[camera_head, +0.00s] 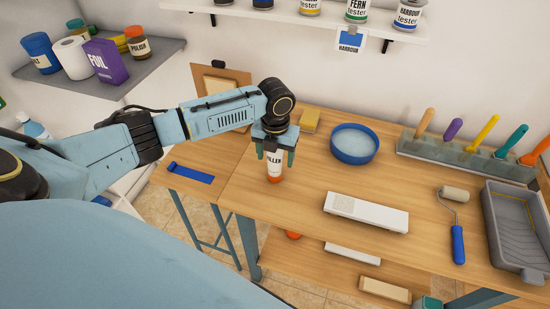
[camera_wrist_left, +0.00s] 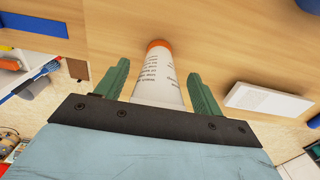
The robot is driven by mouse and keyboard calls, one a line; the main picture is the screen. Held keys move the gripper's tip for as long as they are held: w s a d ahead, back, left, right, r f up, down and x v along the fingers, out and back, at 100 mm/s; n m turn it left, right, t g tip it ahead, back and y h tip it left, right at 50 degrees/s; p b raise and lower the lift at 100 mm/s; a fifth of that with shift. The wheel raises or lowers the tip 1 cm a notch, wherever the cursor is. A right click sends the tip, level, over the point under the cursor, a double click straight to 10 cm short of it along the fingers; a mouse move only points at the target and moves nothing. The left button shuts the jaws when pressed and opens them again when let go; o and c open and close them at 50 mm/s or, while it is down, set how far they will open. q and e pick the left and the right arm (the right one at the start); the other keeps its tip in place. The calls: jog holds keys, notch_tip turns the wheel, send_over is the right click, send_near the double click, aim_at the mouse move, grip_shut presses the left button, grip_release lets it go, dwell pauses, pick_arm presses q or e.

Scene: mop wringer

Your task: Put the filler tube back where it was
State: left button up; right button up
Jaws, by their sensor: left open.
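The filler tube (camera_head: 274,166) is white with dark print and an orange cap at its lower end. It stands cap down on the wooden table, near the front edge. My left gripper (camera_head: 274,158) is above it with one finger on each side. In the left wrist view the tube (camera_wrist_left: 158,78) lies between the two green fingers of the gripper (camera_wrist_left: 160,85), with a gap on each side. The gripper is open. The tube's upper end is hidden by the gripper. My right gripper is not in view.
Farther right are a roller (camera_head: 456,222), a grey paint tray (camera_head: 517,230) and a tool rack (camera_head: 462,158).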

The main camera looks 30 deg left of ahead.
pick_arm(q)
notch_tip(320, 180, up, 11)
jog(key=shift+f, duration=0.2)
